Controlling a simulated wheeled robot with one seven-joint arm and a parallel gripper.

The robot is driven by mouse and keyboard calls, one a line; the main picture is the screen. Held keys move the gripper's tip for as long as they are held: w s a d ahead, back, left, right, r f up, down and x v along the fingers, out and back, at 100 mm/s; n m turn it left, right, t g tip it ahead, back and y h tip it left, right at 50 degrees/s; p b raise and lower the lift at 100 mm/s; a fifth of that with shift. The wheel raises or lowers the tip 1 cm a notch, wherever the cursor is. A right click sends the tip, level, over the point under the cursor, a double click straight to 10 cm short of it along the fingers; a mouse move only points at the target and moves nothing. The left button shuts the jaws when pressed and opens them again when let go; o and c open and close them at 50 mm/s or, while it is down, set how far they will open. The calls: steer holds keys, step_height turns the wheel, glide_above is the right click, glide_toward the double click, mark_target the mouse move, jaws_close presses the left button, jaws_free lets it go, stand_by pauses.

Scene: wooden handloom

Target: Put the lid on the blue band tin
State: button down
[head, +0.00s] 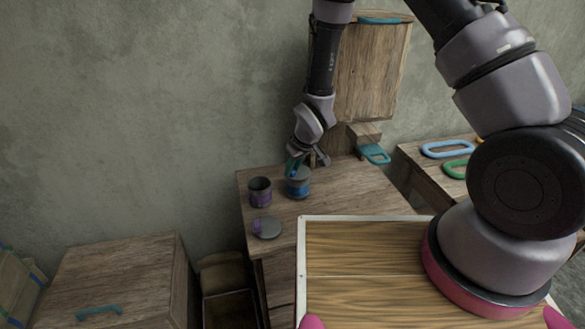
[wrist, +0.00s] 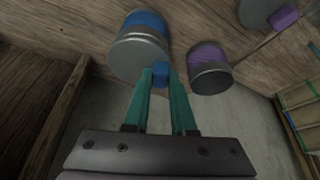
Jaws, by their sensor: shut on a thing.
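The blue band tin (head: 298,188) stands upright on the wooden table; its blue band also shows in the wrist view (wrist: 146,21). My gripper (head: 296,166) is directly above it. In the wrist view, my teal fingers (wrist: 161,78) are shut on a small blue knob (wrist: 161,71). The knob appears to belong to a grey lid (wrist: 135,58) at the tin's top. I cannot tell whether this lid rests on the rim or hovers just over it.
A purple band tin (head: 260,192) stands close to the left of the blue one. A grey lid with a purple knob (head: 267,228) lies nearer the table's front left. The table (head: 345,195) is clear to the right. A hanging wooden board (head: 365,75) is behind.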

steer(key=shift+f, duration=0.3)
stand_by(0.4)
steer(key=shift+c, duration=1.3)
jaws_free()
steer(key=shift+r, duration=3.5)
steer(key=shift+s, duration=0.1)
